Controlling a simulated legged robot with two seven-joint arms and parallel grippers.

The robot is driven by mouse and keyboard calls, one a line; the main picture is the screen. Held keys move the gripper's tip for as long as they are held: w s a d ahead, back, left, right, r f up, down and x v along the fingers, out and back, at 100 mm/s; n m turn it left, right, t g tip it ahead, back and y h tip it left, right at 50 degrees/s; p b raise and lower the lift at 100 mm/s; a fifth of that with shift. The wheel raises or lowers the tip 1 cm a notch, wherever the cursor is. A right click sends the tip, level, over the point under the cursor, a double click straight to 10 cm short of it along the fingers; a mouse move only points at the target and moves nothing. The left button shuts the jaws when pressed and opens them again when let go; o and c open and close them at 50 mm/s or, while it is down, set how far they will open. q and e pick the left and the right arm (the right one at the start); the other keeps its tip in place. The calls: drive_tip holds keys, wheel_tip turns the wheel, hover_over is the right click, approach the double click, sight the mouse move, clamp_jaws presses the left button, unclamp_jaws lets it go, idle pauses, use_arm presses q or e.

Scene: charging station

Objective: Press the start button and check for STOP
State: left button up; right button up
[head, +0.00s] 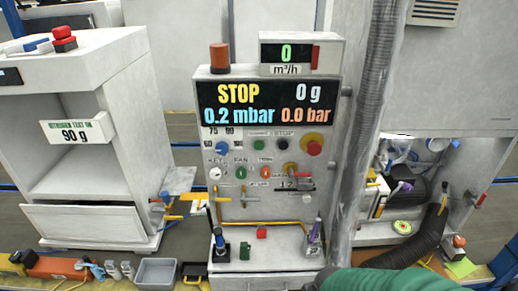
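The grey charging station (235,206) stands upright in the middle of the head view. Its black display (264,106) reads "STOP" in yellow, "0 g" in white, "0.2 mbar" in blue and "0.0 bar" in orange. Below it, a green button (260,145) sits left of a dark button (284,146) with a small "STOP" label above it. The label over the green button is too small to read surely. A large red mushroom button (313,148) on a yellow ring is to their right. Neither gripper shows, and nothing touches the buttons.
A ribbed grey hose (378,100) hangs right of the panel. A thick green ribbed piece (392,281) fills the bottom right edge. A grey cabinet (95,222) stands at left. A grey bin (157,272) is at the lower left. The space before the buttons looks clear.

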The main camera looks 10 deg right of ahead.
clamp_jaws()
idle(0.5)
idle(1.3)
